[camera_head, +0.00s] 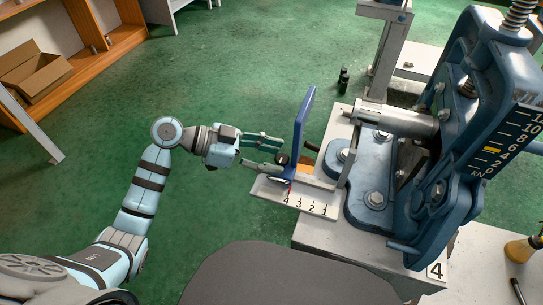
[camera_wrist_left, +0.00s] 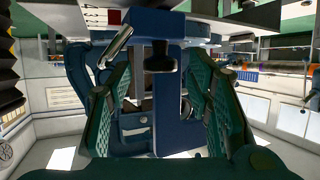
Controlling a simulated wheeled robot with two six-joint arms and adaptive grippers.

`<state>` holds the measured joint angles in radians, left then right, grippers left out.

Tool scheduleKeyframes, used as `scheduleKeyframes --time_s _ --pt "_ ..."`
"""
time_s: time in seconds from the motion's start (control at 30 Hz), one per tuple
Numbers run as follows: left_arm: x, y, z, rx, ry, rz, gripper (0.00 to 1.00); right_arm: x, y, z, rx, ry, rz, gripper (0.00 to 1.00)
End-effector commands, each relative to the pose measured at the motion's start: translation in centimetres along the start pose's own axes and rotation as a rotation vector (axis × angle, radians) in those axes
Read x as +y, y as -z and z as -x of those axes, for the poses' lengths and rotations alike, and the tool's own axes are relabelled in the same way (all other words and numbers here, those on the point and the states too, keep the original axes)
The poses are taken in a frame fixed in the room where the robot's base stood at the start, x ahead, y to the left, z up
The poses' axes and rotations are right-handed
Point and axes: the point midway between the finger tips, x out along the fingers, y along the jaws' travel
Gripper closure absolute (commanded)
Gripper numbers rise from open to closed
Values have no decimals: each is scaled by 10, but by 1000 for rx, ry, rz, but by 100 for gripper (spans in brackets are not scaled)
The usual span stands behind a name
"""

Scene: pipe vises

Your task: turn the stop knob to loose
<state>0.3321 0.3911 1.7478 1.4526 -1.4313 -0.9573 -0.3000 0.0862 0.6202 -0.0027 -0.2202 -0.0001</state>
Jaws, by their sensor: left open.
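The stop knob (camera_head: 282,158) is small and black, on the near side of an upright blue stop plate (camera_head: 304,122). The plate stands on a pale scale (camera_head: 300,199) marked 4 to 1. My left gripper (camera_head: 276,156) is open, with its green fingertips above and below the knob in the head view. In the left wrist view, the black knob (camera_wrist_left: 160,58) shows against the blue plate, beyond and between the spread padded fingers of my left gripper (camera_wrist_left: 160,85). I cannot tell whether a finger touches it. My right gripper is in neither view.
The blue vise (camera_head: 375,190) with a grey pipe (camera_head: 397,118) stands right of the plate on a pale bench. A brush (camera_head: 523,249) lies at the right edge. Shelves with a cardboard box (camera_head: 35,72) stand far left.

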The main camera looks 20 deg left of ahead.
Motion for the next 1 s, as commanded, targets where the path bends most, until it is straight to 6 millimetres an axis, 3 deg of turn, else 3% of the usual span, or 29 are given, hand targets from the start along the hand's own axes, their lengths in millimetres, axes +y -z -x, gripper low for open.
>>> scheduleKeyframes --time_s 0.33,0.63,1.0 --pt "0 0 -6 -1 0 1 54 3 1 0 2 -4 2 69" --pt "-1 -2 -3 -3 1 2 100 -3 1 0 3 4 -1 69" --pt "2 2 -5 -2 62 28 100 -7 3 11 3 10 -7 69"
